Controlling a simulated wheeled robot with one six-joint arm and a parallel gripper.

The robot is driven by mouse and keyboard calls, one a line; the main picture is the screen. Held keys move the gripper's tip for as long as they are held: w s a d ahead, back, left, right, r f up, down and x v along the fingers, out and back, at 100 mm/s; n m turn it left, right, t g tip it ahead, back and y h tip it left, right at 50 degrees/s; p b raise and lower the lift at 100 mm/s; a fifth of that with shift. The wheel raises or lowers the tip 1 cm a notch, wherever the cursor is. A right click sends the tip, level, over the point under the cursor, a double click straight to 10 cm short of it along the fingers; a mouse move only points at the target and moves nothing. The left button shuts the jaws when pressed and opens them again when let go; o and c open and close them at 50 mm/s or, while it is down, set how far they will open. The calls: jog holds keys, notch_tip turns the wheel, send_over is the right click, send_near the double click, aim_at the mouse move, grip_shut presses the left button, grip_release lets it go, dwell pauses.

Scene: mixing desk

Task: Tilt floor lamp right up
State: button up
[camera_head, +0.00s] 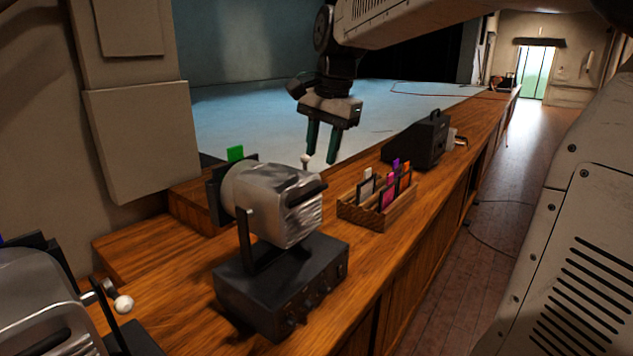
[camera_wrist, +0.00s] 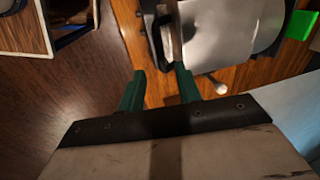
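A silver floor lamp (camera_head: 285,203) stands on a black base (camera_head: 285,283) on the wooden desk, its head in a dark yoke. A green filter (camera_head: 235,153) shows behind it. Its white ball knob (camera_head: 306,159) sticks up at the back of the head. A second silver lamp (camera_head: 40,300) with a white knob (camera_head: 124,304) is cut off at bottom left; I take the fuller one as the right lamp. My gripper (camera_head: 322,156) is open and empty, pointing down near the knob. In the wrist view, the knob (camera_wrist: 219,87) is right of both green fingers (camera_wrist: 160,72).
A wooden rack (camera_head: 376,211) with coloured cards stands right of the lamp. A black box (camera_head: 418,140) sits further along the desk (camera_head: 378,262). A pale blue surface (camera_head: 260,117) lies behind the desk. The floor (camera_head: 455,285) to the right has a cable on it.

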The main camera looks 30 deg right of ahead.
aim_at(316, 190)
jog(key=shift+w+a+f, duration=0.1)
jog(key=shift+w+f, duration=0.1)
jog(key=shift+f, duration=1.1)
jog(key=shift+w+a+f, duration=0.1)
jog(key=shift+w+f, duration=0.15)
jog(key=shift+f, duration=1.05)
jog(key=shift+w+a+f, duration=0.1)
jog(key=shift+w+f, duration=0.1)
jog(key=shift+f, duration=1.1)
grip_shut()
